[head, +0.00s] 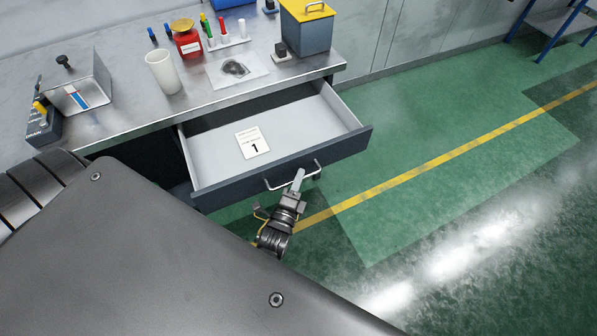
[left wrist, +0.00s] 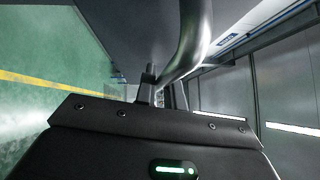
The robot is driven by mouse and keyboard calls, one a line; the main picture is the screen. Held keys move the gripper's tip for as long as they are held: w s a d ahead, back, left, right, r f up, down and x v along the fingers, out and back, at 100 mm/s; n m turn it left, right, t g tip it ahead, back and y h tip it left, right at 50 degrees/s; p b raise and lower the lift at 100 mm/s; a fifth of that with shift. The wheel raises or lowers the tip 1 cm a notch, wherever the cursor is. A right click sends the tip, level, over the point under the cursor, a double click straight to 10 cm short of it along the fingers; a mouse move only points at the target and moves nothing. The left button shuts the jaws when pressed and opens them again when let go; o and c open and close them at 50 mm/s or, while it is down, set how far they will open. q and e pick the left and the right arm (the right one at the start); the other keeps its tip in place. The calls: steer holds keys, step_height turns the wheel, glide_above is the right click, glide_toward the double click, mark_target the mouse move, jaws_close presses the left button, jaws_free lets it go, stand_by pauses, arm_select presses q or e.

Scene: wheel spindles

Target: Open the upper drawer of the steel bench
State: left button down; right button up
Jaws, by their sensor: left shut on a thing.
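The upper drawer (head: 210,150) of the steel bench (head: 130,112) stands pulled well out in the head view. Its inside is pale and holds a white card (head: 252,142) marked 1. A bar handle (head: 273,187) is fixed to its dark front. My left gripper (head: 298,182) is at the right part of this handle and is shut on it. In the left wrist view the handle (left wrist: 193,40) runs as a curved metal bar down to the gripper (left wrist: 158,90). The fingertips are partly hidden there. My right gripper is not in view.
On the bench top stand a white cup (head: 162,72), a red jar (head: 187,40), a blue-grey box with a yellow lid (head: 306,30) and a metal box (head: 88,84). Green floor (head: 430,130) with a yellow line is clear to the right.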

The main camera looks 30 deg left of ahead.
arm_select(q)
steer(key=c, duration=1.5)
jaws_free()
steer(key=b+v, duration=0.1)
steer(key=v, duration=0.9)
steer(key=shift+s+b, duration=0.35)
steer(key=shift+s, duration=0.1)
